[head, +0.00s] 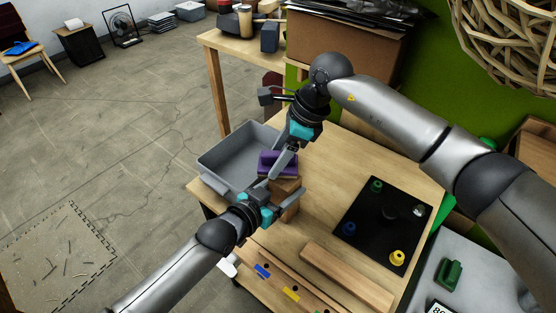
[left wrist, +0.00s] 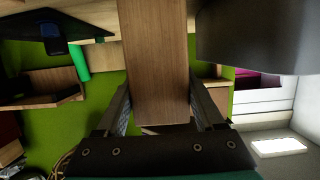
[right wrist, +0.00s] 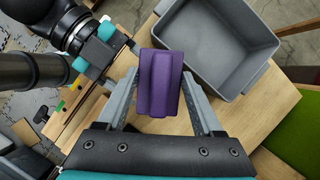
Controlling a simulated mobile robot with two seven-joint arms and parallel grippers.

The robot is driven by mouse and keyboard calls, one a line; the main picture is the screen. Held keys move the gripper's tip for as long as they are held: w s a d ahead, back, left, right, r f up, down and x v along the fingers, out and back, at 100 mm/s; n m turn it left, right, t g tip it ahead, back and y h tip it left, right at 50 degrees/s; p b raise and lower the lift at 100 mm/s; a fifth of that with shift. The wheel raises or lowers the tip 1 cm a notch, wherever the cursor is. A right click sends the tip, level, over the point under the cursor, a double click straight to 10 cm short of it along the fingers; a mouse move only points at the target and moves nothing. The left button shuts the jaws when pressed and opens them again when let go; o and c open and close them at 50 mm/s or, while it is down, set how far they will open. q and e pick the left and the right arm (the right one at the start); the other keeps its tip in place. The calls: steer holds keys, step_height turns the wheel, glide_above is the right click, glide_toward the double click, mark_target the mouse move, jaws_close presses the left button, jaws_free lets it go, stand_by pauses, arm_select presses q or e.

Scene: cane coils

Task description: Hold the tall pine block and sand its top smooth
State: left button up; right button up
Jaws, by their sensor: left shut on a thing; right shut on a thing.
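The tall pine block (head: 287,190) stands upright near the table's left edge, beside the grey bin. My left gripper (head: 277,197) is shut on it from the front; in the left wrist view the block (left wrist: 155,70) fills the space between the fingers. A purple sanding block (head: 278,163) sits over the top of the pine block. My right gripper (head: 287,160) is shut on it from above, and in the right wrist view the purple sanding block (right wrist: 162,82) lies between the fingers. It hides the pine block's top, so the surface there cannot be seen.
The grey bin (head: 225,178) stands close behind and left of the block. A black mat (head: 380,232) with several coloured pegs lies to the right. A long wooden plank (head: 347,277) lies near the table's front. A cardboard box (head: 345,60) stands at the back.

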steer(key=shift+r, duration=2.8)
steer(key=shift+f, duration=2.85)
steer(key=shift+f, duration=0.75)
steer(key=shift+s+d+r, duration=0.1)
steer(key=shift+s+d, duration=0.5)
steer(key=shift+d, duration=0.2)
steer(key=shift+d, duration=0.1)
